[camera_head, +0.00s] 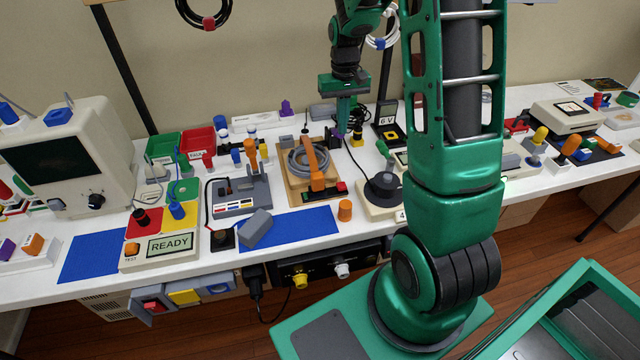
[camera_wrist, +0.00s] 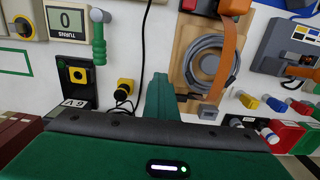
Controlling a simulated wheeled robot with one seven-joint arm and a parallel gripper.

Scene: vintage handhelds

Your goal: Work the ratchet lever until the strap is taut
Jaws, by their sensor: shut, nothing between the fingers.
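A wooden board (camera_head: 291,191) on the table carries a coil of grey cable (camera_head: 299,158). An orange strap (camera_head: 310,155) runs across the coil to an orange block at the near end, beside a red piece (camera_head: 340,187). The coil (camera_wrist: 190,66) and strap (camera_wrist: 229,48) also show in the wrist view. I cannot tell which part is the ratchet lever, nor how tight the strap is. My gripper (camera_head: 343,122) points down behind the board's far right corner; its fingers (camera_wrist: 160,98) are shut and empty, apart from the strap.
A 6 V box (camera_head: 387,121) with a black cable stands right of my gripper. A grey console (camera_head: 238,193) stands left of the board, with red and green bins (camera_head: 200,142) behind it. A blue mat (camera_head: 300,226) with some free room lies in front.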

